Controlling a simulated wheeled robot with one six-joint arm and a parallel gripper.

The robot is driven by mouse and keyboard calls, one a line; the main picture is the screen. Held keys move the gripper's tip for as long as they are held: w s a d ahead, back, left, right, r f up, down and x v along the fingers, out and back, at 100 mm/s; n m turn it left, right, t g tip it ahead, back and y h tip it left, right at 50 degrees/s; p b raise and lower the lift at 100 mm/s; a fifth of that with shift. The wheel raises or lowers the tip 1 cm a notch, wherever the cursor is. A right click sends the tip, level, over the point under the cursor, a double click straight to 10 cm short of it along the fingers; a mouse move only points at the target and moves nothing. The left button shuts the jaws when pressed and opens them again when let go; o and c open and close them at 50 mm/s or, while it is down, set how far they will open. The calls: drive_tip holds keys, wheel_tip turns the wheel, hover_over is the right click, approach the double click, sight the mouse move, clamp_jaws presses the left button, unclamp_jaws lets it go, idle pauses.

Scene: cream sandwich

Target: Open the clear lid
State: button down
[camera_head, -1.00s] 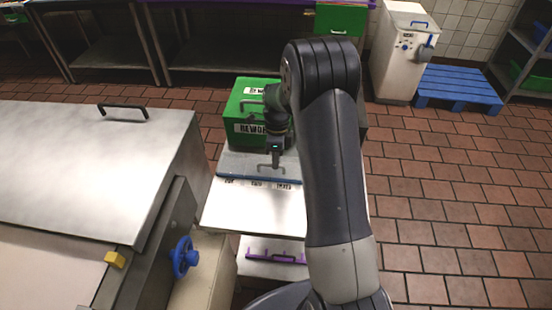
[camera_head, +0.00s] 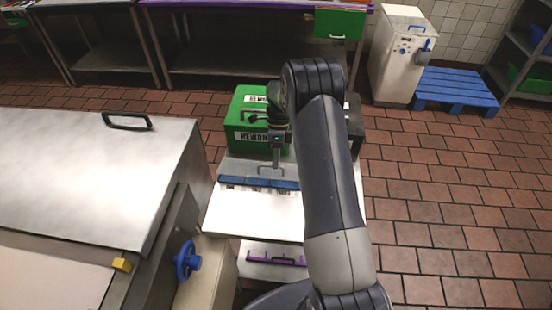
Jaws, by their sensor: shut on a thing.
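The clear lid (camera_head: 240,168) is a greyish see-through panel on the pale counter unit, in front of the green box. Its bar handle (camera_head: 271,183) is near its front edge. My gripper (camera_head: 276,168) reaches down from above and is shut on the handle. A blue band (camera_head: 235,182), split into segments, shows along the lid's front. The lid's front appears slightly raised above it. My arm crosses the right side of the view and hides the right end of the unit.
The green box (camera_head: 247,138) with white labels stands close behind the lid. A steel cover with a black handle (camera_head: 127,121) and a blue hand wheel (camera_head: 186,258) are at left.

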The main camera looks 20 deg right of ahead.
drive_tip(key=c, duration=1.5)
unclamp_jaws()
drive_tip(key=b+v, duration=0.1)
drive_tip(key=v, duration=0.9)
drive_tip(key=shift+w+r+b, duration=0.2)
drive_tip(key=shift+r+b, duration=0.15)
drive_tip(key=shift+b, duration=0.05)
drive_tip(key=shift+f, duration=0.15)
drive_tip(key=p+x, duration=0.2)
drive_tip(key=x, duration=0.8)
drive_tip(key=shift+s+f, duration=0.3)
drive_tip(key=shift+s, duration=0.05)
drive_tip(key=shift+f+b, duration=0.15)
drive_tip(key=shift+b, duration=0.3)
drive_tip(key=shift+s+a+t, duration=0.15)
drive_tip(key=shift+t, duration=0.35)
